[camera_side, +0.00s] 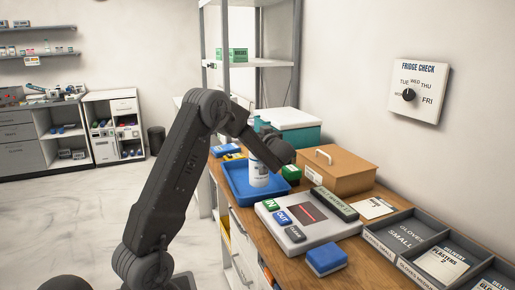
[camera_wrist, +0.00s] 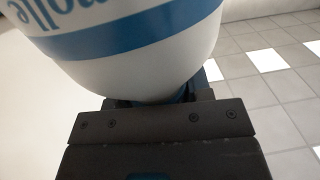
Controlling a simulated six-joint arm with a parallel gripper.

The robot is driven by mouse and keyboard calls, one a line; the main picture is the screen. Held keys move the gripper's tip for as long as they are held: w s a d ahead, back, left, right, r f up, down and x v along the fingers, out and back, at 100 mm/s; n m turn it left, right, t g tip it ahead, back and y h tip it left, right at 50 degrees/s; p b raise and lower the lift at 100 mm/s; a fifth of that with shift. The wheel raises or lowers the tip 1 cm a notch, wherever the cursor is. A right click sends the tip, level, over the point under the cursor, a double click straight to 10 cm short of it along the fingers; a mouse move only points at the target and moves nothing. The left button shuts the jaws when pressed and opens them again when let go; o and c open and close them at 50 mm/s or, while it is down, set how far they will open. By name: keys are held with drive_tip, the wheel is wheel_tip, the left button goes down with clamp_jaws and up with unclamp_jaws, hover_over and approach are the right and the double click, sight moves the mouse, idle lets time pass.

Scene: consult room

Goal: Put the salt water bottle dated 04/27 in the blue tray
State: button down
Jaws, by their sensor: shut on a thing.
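My gripper (camera_side: 266,146) is at the blue tray (camera_side: 233,183) on the wooden bench. It is shut on a white bottle (camera_side: 257,175), which is upright within the tray's outline. I cannot tell whether the bottle's base touches the tray floor. In the wrist view the bottle (camera_wrist: 130,45) fills the top, white with a blue band and part of some blue lettering. No date can be read on it. The gripper's dark body (camera_wrist: 155,130) shows below it, and the fingertips are mostly hidden.
Grey compartment trays (camera_side: 400,238) fill the right.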

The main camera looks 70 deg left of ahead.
drive_tip(key=shift+w+f, duration=0.15)
drive_tip(key=shift+f, duration=1.95)
drive_tip(key=c, duration=0.5)
unclamp_jaws()
drive_tip(key=shift+f, duration=0.15)
drive_tip(key=shift+c, duration=0.2)
